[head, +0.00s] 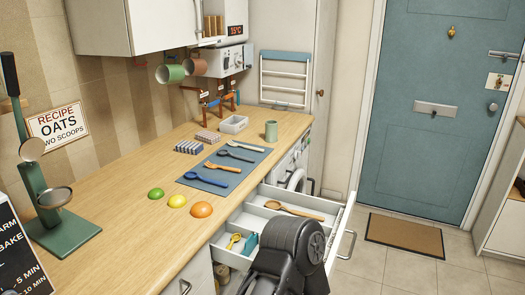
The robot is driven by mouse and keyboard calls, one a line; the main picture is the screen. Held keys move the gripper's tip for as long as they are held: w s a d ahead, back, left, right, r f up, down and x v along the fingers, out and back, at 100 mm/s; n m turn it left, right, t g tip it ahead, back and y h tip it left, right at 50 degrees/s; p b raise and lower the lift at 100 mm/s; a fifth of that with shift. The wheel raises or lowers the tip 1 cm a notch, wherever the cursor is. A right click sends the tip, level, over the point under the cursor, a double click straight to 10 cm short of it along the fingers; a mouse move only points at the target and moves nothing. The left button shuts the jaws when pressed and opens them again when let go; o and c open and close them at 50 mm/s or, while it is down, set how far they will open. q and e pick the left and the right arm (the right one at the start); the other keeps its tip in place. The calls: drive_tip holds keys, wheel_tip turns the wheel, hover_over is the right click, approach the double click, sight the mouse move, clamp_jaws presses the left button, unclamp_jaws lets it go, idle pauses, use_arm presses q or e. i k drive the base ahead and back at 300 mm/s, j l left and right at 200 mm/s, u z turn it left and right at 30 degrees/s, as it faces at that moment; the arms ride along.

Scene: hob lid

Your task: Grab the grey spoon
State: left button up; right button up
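A slate-grey spoon (235,156) lies on a blue-grey mat (254,163) on the wooden worktop. A paler utensil (247,147) lies beside it toward the back. An orange utensil (223,167) and a blue spoon (204,179) lie on the mat toward the front. A dark arm link of mine rises at the bottom centre, in front of the open drawer and apart from the mat. I cannot make out fingertips of either gripper.
An open drawer (333,219) below the counter holds a wooden spoon (293,210) and a yellow utensil (233,240). Green, yellow and orange fruit (201,209) sit before the mat.

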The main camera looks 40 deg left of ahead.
sight(223, 152)
drive_tip(key=i+u, duration=0.1)
drive_tip(key=i, duration=0.6)
drive_tip(key=i+u, duration=0.1)
drive_tip(key=i, duration=0.65)
drive_tip(key=i+l+u, duration=0.15)
drive_tip(key=i, duration=0.55)
drive_tip(key=i+u, duration=0.45)
drive_tip(key=i+l+u, duration=0.15)
drive_tip(key=u, duration=0.3)
drive_tip(key=i+l+u, duration=0.3)
drive_tip(key=i+u, duration=0.15)
drive_tip(key=i+l+u, duration=0.3)
drive_tip(key=u, duration=0.15)
drive_tip(key=i+l+u, duration=0.45)
drive_tip(key=u, duration=0.3)
drive_tip(key=i+l+u, duration=0.15)
drive_tip(key=l+u, duration=0.2)
drive_tip(key=i+l+u, duration=0.1)
drive_tip(key=l+u, duration=0.3)
drive_tip(key=l, duration=0.1)
